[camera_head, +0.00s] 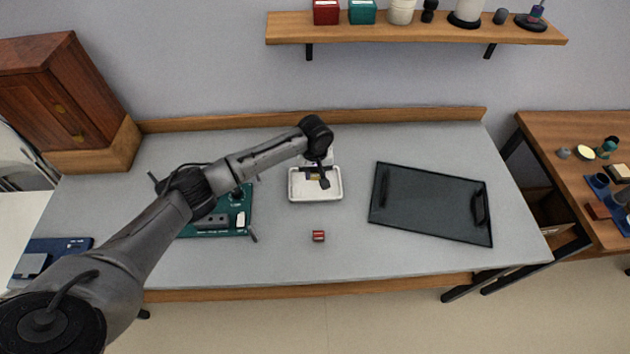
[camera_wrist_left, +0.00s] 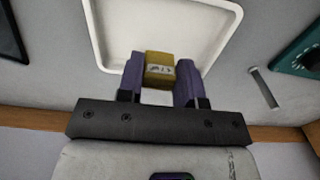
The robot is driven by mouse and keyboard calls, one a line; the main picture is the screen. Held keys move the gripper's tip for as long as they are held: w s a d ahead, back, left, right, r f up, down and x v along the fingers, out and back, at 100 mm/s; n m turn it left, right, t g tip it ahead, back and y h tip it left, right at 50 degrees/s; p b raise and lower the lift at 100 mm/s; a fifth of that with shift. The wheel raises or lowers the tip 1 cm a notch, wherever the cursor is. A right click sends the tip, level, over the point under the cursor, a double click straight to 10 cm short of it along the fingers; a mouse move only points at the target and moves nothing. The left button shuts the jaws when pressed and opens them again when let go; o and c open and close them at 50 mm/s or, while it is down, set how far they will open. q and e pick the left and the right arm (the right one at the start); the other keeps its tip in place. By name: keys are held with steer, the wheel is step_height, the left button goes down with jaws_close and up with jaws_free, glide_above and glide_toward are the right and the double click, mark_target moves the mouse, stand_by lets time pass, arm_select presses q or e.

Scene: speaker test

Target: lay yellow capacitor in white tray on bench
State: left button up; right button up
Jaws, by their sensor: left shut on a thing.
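The yellow capacitor (camera_wrist_left: 160,70) is a small block with a printed label, seen in the left wrist view between my left gripper's two purple-grey fingers. My left gripper (camera_wrist_left: 160,84) is shut on it. In the head view, my left gripper (camera_head: 315,178) is over the white tray (camera_head: 316,198), with only a bit of yellow showing. The white tray also fills the upper middle of the left wrist view (camera_wrist_left: 97,35), behind the capacitor. I cannot tell whether the capacitor touches the tray floor. My right gripper is not in view.
A small red block (camera_head: 318,236) lies in front of the tray. A green circuit board (camera_head: 236,222) lies to the left, partly under my arm. A wooden shelf (camera_head: 400,27) hangs above the bench (camera_head: 370,268).

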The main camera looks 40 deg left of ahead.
mark_target(315, 173)
arm_select(q)
step_height(315, 173, down, 4)
steer(key=shift+f+b, duration=0.1)
steer(key=shift+b, duration=0.7)
steer(key=o, duration=0.9)
step_height(315, 173, up, 12)
steer(key=p, duration=0.3)
